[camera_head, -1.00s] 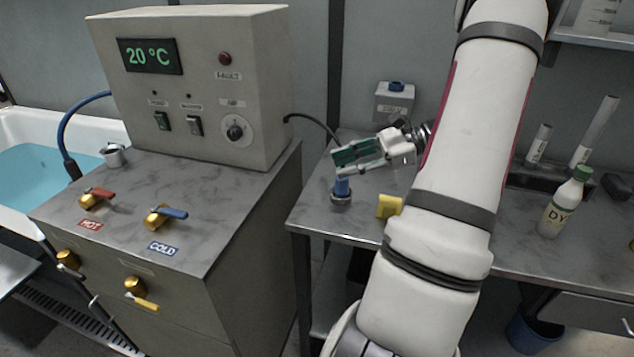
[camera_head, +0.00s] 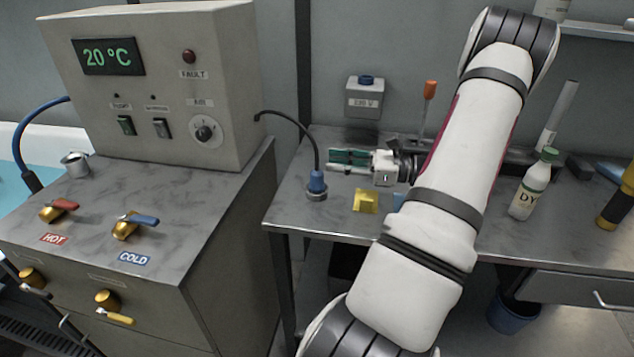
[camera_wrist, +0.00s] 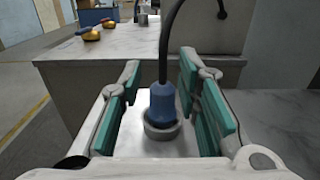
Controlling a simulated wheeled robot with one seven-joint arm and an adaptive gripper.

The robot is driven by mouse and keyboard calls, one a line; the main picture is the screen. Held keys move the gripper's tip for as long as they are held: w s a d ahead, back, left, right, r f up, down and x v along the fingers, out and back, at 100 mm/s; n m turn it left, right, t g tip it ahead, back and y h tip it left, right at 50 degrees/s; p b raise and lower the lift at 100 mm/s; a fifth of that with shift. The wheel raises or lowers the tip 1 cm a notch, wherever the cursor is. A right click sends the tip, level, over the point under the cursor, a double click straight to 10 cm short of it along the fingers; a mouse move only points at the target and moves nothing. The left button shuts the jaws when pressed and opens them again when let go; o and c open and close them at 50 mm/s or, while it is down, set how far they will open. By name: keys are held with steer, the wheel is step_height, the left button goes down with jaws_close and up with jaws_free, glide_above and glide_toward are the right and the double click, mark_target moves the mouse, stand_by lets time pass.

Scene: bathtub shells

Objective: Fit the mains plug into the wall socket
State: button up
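The mains plug (camera_head: 317,182) is blue. It stands upright in a grey ring-shaped holder (camera_head: 316,195) on the bench, and a black cable rises from its top. The wall socket (camera_head: 366,98) is a grey box with a blue top and a voltage label, at the back wall. My gripper (camera_head: 332,163) has teal-padded fingers. It is open and empty, pointing left, just right of the plug in the head view. In the wrist view the plug (camera_wrist: 162,104) shows upright between the spread fingers (camera_wrist: 160,67), apparently untouched; its depth relative to the fingertips is unclear.
The control cabinet (camera_head: 150,100) stands left, and the cable runs from its side. A white bottle (camera_head: 532,185) and an orange-handled tool (camera_head: 429,100) are to the right.

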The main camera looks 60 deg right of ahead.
mark_target(317, 159)
steer(key=shift+x, duration=2.75)
steer(key=shift+d, duration=0.15)
steer(key=shift+c, duration=0.2)
jaws_close()
